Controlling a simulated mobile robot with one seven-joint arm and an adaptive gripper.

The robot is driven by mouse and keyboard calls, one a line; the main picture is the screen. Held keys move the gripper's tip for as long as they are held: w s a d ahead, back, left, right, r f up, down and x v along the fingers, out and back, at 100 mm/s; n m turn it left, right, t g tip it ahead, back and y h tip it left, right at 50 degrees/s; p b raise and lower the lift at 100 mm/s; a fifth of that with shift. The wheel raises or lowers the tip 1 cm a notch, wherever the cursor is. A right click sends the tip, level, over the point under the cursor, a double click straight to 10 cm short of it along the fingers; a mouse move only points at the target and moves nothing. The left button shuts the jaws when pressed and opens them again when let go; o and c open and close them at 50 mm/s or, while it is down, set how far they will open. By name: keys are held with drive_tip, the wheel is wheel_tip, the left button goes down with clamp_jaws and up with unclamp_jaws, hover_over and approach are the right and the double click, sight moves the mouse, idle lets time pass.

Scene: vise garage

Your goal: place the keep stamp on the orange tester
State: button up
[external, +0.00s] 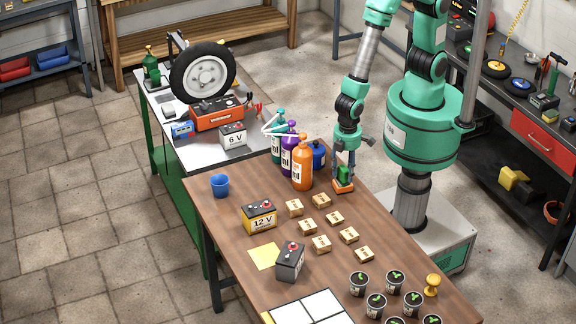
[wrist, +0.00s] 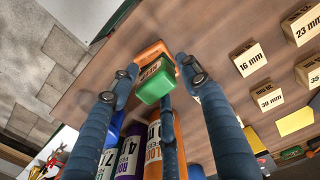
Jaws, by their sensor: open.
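A small green block with a tan label (external: 344,173), which looks like the keep stamp, sits on an orange base at the table's far right edge. I cannot read its label surely. It also shows in the wrist view (wrist: 154,86), with the orange part behind it. My gripper (external: 345,164) is right over it, pointing down. Its fingers (wrist: 160,80) are open around the green block; I cannot tell whether they touch it. The orange tester (external: 216,116), an orange-red box with dark parts on top, stands on the metal-topped bench at the back left.
Orange, purple and teal bottles (external: 302,163) and a blue container (external: 319,155) stand close left of my gripper. A 6 V battery (external: 233,136) and a wheel (external: 203,72) are by the tester. Several small boxes (external: 321,200) lie in front.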

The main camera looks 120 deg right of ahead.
wheel_tip(320, 180, up, 11)
drive_tip(key=p, duration=0.1)
drive_tip(key=shift+f, duration=0.15)
idle(0.9)
wheel_tip(320, 180, up, 20)
drive_tip(key=t, duration=0.3)
hover_over(345, 169)
drive_tip(key=s+d, duration=0.3)
drive_tip(key=d, duration=0.4)
drive_tip(key=s+d+r+t, duration=0.1)
drive_tip(key=s+d+r, duration=0.2)
drive_tip(key=s+r, duration=0.3)
drive_tip(key=s+d+r+t, duration=0.1)
drive_tip(key=s+d+r, duration=0.2)
drive_tip(key=s+r, duration=0.3)
drive_tip(key=shift+s+d+r+t, duration=0.15)
drive_tip(key=shift+d+r+t, duration=0.2)
drive_tip(key=shift+r, duration=0.55)
